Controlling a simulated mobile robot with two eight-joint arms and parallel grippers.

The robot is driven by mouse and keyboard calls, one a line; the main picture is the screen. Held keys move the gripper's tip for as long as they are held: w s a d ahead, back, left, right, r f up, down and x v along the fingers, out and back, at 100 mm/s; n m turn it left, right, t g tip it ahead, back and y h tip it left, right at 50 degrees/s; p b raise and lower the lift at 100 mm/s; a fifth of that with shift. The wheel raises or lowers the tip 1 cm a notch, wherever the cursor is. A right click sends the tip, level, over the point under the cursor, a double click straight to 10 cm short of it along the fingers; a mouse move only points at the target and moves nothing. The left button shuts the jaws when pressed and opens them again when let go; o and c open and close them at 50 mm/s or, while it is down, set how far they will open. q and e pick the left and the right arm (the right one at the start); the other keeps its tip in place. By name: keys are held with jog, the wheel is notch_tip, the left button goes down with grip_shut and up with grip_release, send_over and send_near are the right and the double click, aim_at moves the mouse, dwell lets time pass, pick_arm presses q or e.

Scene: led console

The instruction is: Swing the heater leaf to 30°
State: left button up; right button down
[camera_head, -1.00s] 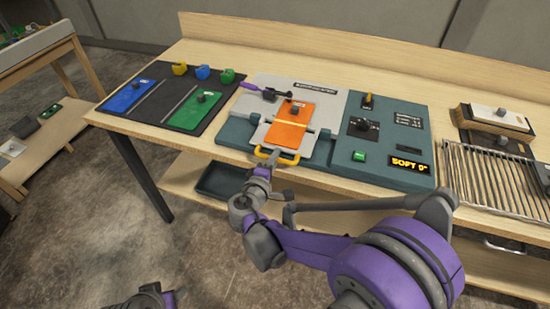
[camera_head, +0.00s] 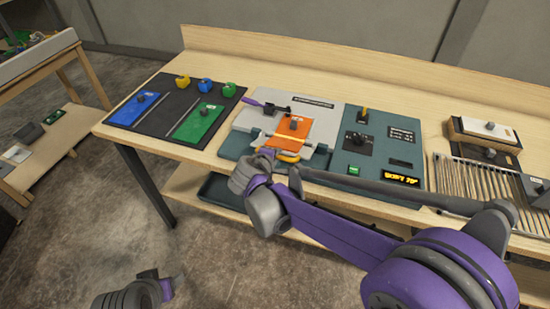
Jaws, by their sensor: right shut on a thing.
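The heater leaf carries an orange panel (camera_head: 296,131) with a dark knob, on the console's left half, and has a yellow handle (camera_head: 288,156) at its front edge. My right gripper (camera_head: 268,154) is shut on this handle; my wrist hides its left part. The leaf's front looks raised; I cannot judge the exact angle from its shape. The console display (camera_head: 401,178) shows blurred yellow text that seems to read a two-digit angle. My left gripper (camera_head: 150,284) is low at the bottom left, away from the bench; its jaws are not clear.
A dark mat (camera_head: 166,109) at the left holds a blue panel (camera_head: 133,107), a green panel (camera_head: 197,122) and small coloured blocks. The console's control half (camera_head: 378,150) has knobs and a green button. A slatted rack (camera_head: 466,182) and a brush-like block (camera_head: 485,133) are at right.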

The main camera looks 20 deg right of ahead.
pick_arm(q)
jog(key=shift+w+r, duration=0.1)
jog(key=shift+r, duration=0.15)
pick_arm(e)
jog(key=shift+w+d+r, duration=0.1)
jog(key=shift+w+r, duration=0.1)
jog(key=shift+r, duration=0.25)
jog(key=c, duration=0.8)
grip_release()
jog(key=shift+c, duration=0.2)
pick_arm(q)
jog(key=shift+r, duration=0.1)
pick_arm(e)
jog(key=v, duration=1)
jog(key=shift+s+r, duration=0.2)
jog(key=shift+s, duration=0.1)
